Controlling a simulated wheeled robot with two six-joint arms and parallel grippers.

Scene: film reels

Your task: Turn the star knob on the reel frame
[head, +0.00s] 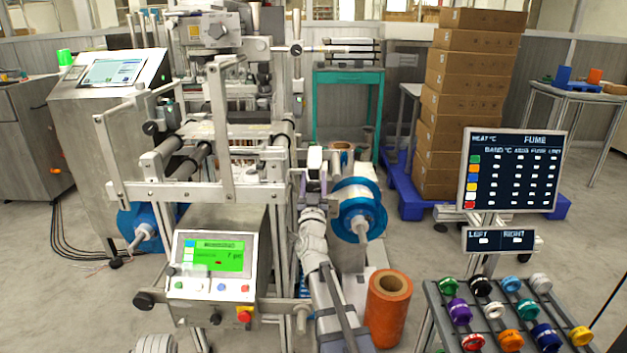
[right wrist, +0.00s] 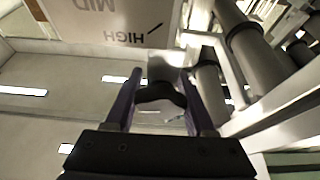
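The star knob (right wrist: 160,95) shows in the right wrist view as a dark, lobed shape in front of a grey round part. The two fingers of my right gripper (right wrist: 161,78) stand on either side of it and appear to touch it at both edges. In the head view my right gripper (head: 318,163) is raised at the right side of the reel frame (head: 272,185), beside the blue reel (head: 358,212). There the knob is hidden by the gripper. My left gripper does not show.
A plate marked MID and HIGH (right wrist: 110,20) is close to the right gripper. An orange roll (head: 388,300) stands on the floor beside my right arm. A rack of coloured caps (head: 500,320) and a sign (head: 512,170) stand at right. Stacked boxes (head: 465,110) are behind.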

